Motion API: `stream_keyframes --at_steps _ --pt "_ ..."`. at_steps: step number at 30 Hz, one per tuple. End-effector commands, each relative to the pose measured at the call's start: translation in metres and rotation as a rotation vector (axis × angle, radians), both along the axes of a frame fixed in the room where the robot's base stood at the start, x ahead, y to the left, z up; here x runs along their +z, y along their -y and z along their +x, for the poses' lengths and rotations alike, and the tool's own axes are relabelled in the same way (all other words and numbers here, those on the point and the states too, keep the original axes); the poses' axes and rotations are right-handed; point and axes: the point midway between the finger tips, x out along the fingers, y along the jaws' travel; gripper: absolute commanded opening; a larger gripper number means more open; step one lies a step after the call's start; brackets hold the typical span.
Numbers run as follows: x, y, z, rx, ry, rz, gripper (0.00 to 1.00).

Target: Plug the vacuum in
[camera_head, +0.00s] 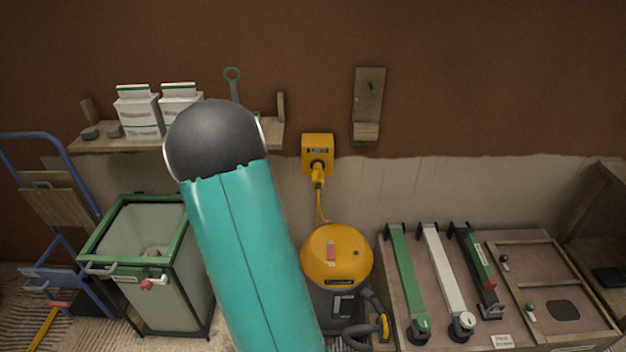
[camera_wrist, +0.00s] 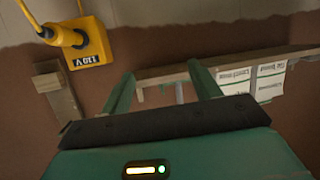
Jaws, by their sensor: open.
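A yellow socket box (camera_head: 318,141) is on the wall, right of my teal arm. It also shows, upside down and marked 110 V, in the wrist view (camera_wrist: 91,44). A yellow plug (camera_head: 318,171) sits at the box's lower front and appears to be in its socket. The plug also shows in the wrist view (camera_wrist: 62,36). Its yellow cable (camera_head: 319,203) hangs to the vacuum (camera_head: 337,258), a yellow-topped dark drum on the floor. My gripper (camera_wrist: 161,70) is open and empty, apart from the plug. My arm hides it in the head view.
A wall shelf (camera_head: 100,143) with white boxes (camera_head: 140,112) is at left, above a green-rimmed bin (camera_head: 150,265) and a blue hand truck (camera_head: 50,225). A wooden wall bracket (camera_head: 367,102) is right of the socket box. A low bench (camera_head: 400,300) with long tools stands at right.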

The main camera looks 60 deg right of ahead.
Motion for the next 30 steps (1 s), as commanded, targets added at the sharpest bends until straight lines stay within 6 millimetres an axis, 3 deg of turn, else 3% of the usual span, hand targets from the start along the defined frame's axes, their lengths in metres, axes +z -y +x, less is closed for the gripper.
stream_keyframes --at_steps 1,6,12,15,22,30 --pt "-0.020 0.022 -0.018 -0.038 -0.003 -0.037 0.62" --pt "-0.064 0.078 -0.077 -0.121 0.011 -0.197 0.62" --pt "-0.100 0.109 -0.133 -0.161 0.014 -0.345 0.62" --pt "-0.108 0.114 -0.146 -0.166 0.015 -0.383 0.62" --pt "-0.109 0.129 -0.141 -0.166 0.019 -0.399 0.62" --pt "-0.109 0.174 -0.117 -0.166 0.019 -0.399 0.62"
